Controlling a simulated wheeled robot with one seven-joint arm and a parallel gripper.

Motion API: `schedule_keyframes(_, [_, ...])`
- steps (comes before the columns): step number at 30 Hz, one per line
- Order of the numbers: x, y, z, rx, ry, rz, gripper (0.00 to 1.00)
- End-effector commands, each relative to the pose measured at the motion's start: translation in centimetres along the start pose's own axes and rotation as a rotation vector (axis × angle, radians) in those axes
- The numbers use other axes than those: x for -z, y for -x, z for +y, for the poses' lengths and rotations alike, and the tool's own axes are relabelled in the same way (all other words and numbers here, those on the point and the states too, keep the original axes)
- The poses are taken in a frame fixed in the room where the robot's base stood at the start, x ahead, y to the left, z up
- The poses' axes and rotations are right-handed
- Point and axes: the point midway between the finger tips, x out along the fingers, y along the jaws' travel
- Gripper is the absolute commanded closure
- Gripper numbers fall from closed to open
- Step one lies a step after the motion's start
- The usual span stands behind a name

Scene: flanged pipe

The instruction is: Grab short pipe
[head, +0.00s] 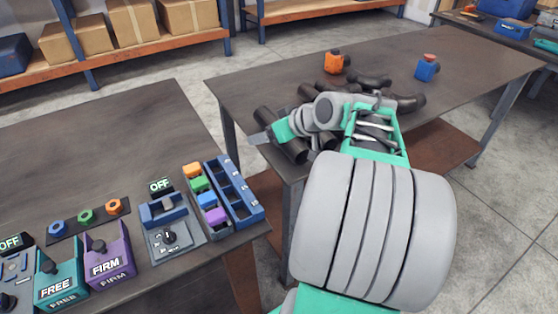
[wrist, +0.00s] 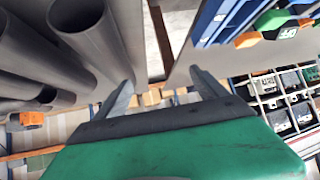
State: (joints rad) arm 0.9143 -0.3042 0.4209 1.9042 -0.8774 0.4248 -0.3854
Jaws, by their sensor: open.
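Several dark grey pipes lie on the right-hand table in the head view. A straight pipe (head: 294,150) is at the table's near left corner, beside and partly behind my gripper (head: 258,138). In the wrist view my gripper (wrist: 164,82) is open, with nothing between its fingers. Large pipes fill the left of that view: one open-ended pipe (wrist: 98,42) runs close beside the left finger, and another pipe (wrist: 32,50) lies left of it. I cannot tell for certain which is the short pipe. My arm hides part of the group.
Curved pipes (head: 408,103) lie farther right, with an orange block (head: 336,62) and a blue block (head: 427,68) behind. The left table (head: 90,135) holds coloured boxes and a blue rack (head: 236,190) at its right edge. A gap separates the tables.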

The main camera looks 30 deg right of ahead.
Motion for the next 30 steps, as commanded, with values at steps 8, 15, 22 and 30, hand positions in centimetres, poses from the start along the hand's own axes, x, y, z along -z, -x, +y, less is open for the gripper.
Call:
schedule_keyframes(8, [-3.7,0.9,8.4,-0.044,0.025,0.226,0.18])
schedule_keyframes(15, [-2.8,-2.2,8.3,-0.040,0.027,0.227,0.18])
schedule_keyframes(22, [-2.2,-5.9,8.4,-0.043,0.027,0.226,0.18])
schedule_keyframes(30, [-2.1,-6.2,8.5,-0.044,0.025,0.226,0.19])
